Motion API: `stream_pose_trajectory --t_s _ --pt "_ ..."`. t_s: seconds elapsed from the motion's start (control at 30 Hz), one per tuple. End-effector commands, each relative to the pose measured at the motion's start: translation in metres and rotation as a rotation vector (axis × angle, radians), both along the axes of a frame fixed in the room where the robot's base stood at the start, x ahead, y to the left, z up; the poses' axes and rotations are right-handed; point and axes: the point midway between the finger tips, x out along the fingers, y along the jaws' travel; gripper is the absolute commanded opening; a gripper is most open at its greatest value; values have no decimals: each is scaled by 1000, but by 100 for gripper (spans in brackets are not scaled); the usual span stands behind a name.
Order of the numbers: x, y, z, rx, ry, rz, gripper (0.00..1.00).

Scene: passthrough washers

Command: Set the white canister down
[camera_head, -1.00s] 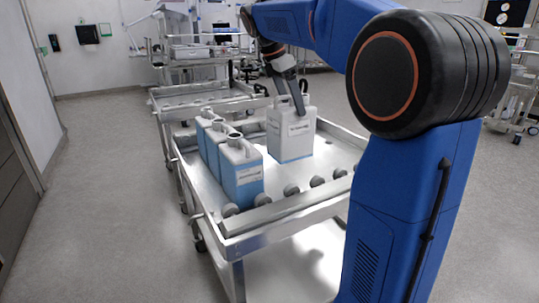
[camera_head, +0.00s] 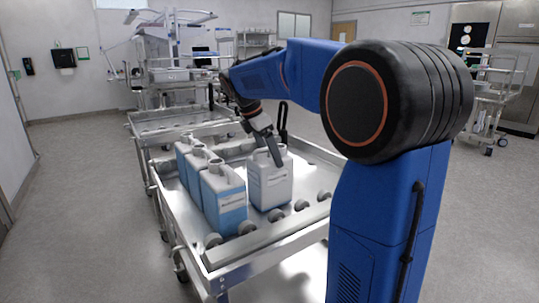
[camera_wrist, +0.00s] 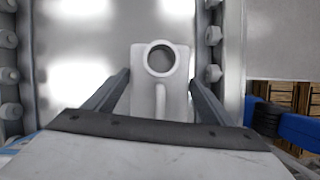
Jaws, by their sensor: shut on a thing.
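The white canister (camera_head: 270,184) stands upright over the tray of the metal cart (camera_head: 290,236), to the right of several blue-and-white canisters (camera_head: 222,198). My gripper (camera_head: 273,150) reaches down from above and is shut on the white canister near its top. In the wrist view, the white canister (camera_wrist: 160,100) shows its round mouth and handle from above, between the two fingers of my gripper (camera_wrist: 160,82). Its base is low at the tray, but I cannot tell whether it touches.
Round grey knobs (camera_head: 246,226) line the near side of the tray. A second cart (camera_head: 180,120) stands behind. Bare tray shows to the right of the white canister. My blue arm covers part of the cart's right side.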

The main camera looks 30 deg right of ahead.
Motion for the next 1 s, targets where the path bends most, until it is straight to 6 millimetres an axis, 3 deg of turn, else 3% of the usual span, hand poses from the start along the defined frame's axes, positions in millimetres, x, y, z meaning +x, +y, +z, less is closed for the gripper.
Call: stream_pose_trajectory --t_s 0.4,0.43,0.5,0.8,1.0 --pt "0 0 -7 0 -1 0 22" --pt "0 0 -7 0 -1 0 84" --pt "0 0 -7 0 -1 0 96" --pt "0 0 -5 0 -1 0 96" --pt "1 7 11 0 -4 2 96"
